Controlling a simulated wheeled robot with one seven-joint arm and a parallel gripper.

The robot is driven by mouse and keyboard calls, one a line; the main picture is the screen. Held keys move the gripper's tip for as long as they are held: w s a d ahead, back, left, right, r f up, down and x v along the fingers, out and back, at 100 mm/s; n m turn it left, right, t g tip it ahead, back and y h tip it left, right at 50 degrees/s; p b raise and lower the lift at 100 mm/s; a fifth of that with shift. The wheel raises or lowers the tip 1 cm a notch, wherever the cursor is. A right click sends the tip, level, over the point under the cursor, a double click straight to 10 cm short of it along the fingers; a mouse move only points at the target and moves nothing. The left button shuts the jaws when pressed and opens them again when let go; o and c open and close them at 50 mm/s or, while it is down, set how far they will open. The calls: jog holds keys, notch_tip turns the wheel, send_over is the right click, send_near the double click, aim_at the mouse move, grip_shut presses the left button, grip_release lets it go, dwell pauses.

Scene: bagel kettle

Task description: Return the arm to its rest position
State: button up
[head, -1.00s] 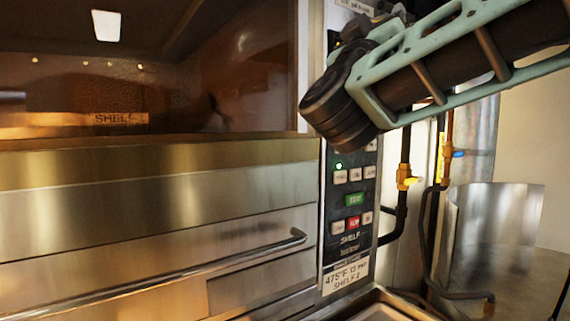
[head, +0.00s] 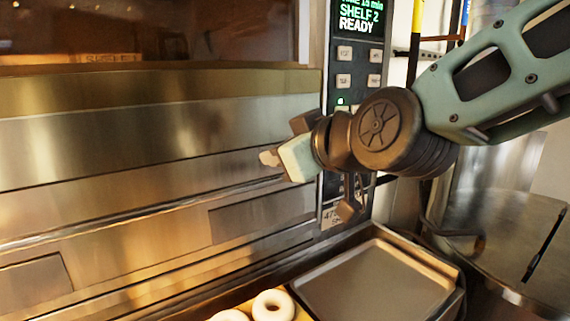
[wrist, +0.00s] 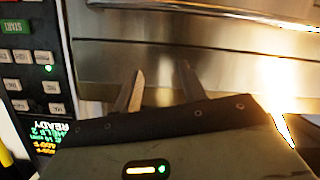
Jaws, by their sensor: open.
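My gripper (wrist: 160,75) shows in the wrist view with its two fingers apart and nothing between them. Behind them is the oven's steel front (wrist: 205,60), with a bar handle above. In the head view my arm reaches in from the upper right. Its wrist is bent in front of the oven's control panel (head: 358,55), covering the lower buttons. The fingers are hard to make out there.
A steel tray (head: 375,285) lies below my arm. White bagels (head: 273,306) sit on a board at the bottom edge. A round steel kettle (head: 505,235) stands at the right. The panel display reads SHELF 2 READY.

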jog(key=s+d+f+g+h+b, duration=0.1)
jog(key=s+d+f+g, duration=0.1)
jog(key=s+f+g, duration=0.35)
jog(key=s+d+f+g+h, duration=0.2)
jog(key=s+d+f, duration=0.1)
jog(key=s+f, duration=0.55)
jog(key=s+d+f+m+g+h, duration=0.2)
jog(key=s+d+f+g+h, duration=0.2)
jog(key=s+d+f, duration=0.4)
jog(key=shift+s+d+f+g+b, duration=0.35)
jog(key=shift+s+d, duration=0.2)
jog(key=shift+s, duration=0.25)
